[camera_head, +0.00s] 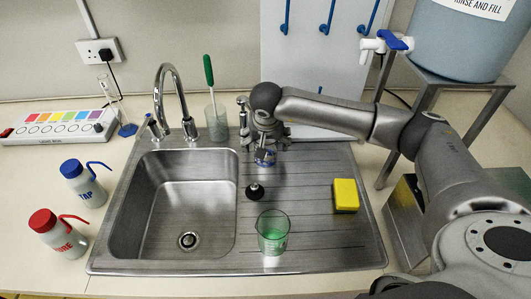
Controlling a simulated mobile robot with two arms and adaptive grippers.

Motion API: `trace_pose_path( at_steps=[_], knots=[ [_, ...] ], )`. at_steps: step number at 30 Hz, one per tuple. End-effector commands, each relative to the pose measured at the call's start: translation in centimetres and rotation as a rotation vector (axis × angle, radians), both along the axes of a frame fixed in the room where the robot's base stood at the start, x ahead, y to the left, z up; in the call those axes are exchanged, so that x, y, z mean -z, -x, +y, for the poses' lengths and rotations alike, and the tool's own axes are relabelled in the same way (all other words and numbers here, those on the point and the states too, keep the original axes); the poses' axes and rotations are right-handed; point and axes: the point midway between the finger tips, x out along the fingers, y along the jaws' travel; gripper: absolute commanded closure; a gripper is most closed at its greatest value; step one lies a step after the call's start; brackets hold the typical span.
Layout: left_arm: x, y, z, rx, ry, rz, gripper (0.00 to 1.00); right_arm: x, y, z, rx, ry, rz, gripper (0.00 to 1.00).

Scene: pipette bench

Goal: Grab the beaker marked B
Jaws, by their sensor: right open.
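A clear beaker (273,236) with green liquid stands upright on the steel draining board; I cannot read a letter on it. My right gripper (266,147) points down over the back of the draining board, well behind that beaker, and is open. A clear container (216,123) holding a green-handled brush stands behind the sink. My left gripper is not in view.
The sink basin (185,205) and tap (170,90) lie left of the gripper. A black plug (256,191) and a yellow sponge (346,195) are on the draining board. Blue-capped (84,187) and red-capped (58,237) wash bottles stand at left. A large container (460,40) is on a metal stand.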

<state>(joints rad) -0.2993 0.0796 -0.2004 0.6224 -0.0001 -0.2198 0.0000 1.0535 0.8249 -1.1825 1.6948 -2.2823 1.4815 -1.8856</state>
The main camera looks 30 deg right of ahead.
Motion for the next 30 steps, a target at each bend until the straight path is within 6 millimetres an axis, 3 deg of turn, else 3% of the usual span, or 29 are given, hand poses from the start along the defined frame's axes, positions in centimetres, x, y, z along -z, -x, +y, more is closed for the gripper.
trace_pose_path(
  at_steps=[1, 3, 10, 21, 29, 30],
  knots=[
    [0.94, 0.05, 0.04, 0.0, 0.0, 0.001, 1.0, 1.15, -0.28, -0.14, 0.001, 0.0, -0.001, 0.15],
    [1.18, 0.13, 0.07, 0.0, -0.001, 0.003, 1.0, 1.57, -0.56, -0.29, 0.001, 0.0, -0.002, 0.15],
    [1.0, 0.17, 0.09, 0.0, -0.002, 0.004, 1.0, 1.44, -0.62, -0.32, 0.0, 0.0, -0.002, 0.15],
    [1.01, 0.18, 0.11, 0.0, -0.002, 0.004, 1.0, 1.46, -0.59, -0.33, 0.0, 0.001, -0.002, 0.62],
    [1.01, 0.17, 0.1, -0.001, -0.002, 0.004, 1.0, 1.54, -0.56, -0.35, 0.0, 0.001, 0.0, 0.65],
    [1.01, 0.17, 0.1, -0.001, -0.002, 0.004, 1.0, 1.51, -0.56, -0.35, 0.0, 0.001, 0.0, 0.69]
  ],
)
